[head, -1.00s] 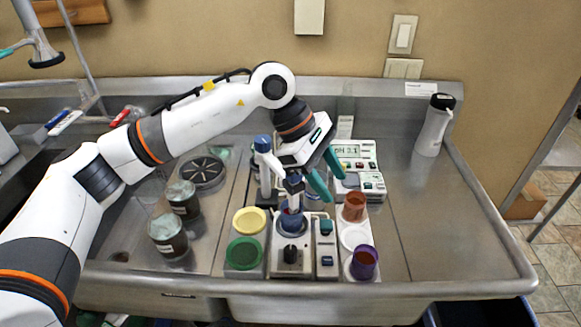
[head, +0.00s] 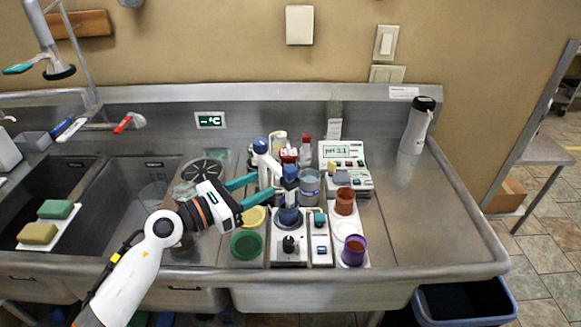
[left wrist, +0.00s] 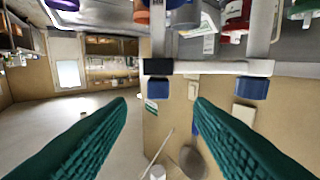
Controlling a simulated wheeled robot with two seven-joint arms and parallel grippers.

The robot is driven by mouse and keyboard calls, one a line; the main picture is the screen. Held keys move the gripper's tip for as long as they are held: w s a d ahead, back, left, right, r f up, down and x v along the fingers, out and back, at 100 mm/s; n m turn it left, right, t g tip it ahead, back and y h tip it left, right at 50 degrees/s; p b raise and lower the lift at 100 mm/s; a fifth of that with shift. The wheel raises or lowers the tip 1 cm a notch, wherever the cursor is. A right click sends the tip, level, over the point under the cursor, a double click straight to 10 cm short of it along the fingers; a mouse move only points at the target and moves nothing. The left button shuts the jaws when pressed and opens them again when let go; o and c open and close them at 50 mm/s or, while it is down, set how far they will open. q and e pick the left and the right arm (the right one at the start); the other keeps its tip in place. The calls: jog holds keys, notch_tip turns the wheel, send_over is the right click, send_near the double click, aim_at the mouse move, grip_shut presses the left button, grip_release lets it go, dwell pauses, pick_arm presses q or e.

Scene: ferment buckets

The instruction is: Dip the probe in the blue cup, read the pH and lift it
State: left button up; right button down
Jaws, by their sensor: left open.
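The blue cup (head: 289,220) sits on the white stirrer base. The probe, with its blue head (head: 290,173), hangs from the stand's arm, its lower end down at the cup; how deep its tip sits is hidden. The stand has a blue-topped post (head: 261,147). The pH meter (head: 345,152) behind reads pH 3.1. My left gripper (head: 267,184) is open, coming from the left with its teal fingers close to the stand; touching or apart I cannot tell. In the left wrist view its fingers (left wrist: 162,104) are apart, with the stand's blue-ended bar (left wrist: 208,67) beyond. My right gripper is not in view.
A brown cup (head: 345,201) and a purple cup (head: 354,251) stand right of the stirrer. Yellow (head: 253,217) and green (head: 246,246) lids lie left. Jars and bottles stand behind. A shaker bottle (head: 416,126) is at the back right; the right counter is clear.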

aim_at(285, 173)
pick_arm(q)
jog(key=p+x, duration=0.2)
jog(key=x, duration=0.7)
jog(key=shift+w+d, duration=0.15)
jog(key=shift+d, duration=0.15)
jog(key=shift+w+d, duration=0.4)
jog(key=shift+d, duration=0.2)
jog(key=shift+c, duration=0.4)
grip_shut()
